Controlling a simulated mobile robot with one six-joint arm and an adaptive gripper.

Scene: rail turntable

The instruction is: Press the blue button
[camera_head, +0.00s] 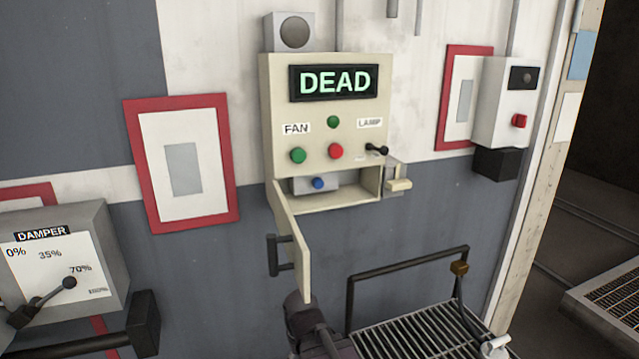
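The blue button (318,183) is small and round. It sits on a grey box (300,187) inside the open lower compartment of a cream control panel (275,130). The compartment's door (293,240) is swung open toward me at the left, with a dark handle (273,255) on its outer side. The button is in plain sight past the door. The panel's display (333,81) reads DEAD in green letters. No gripper fingers can be made out; a dark jointed shape at the bottom edge may be part of my arm.
Above the compartment are green and red buttons (336,151) and a black toggle (377,149). A latch (398,185) juts out at its right. A damper box (110,255) with a lever stands left. A railing (408,262) and grating (410,330) lie below right.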

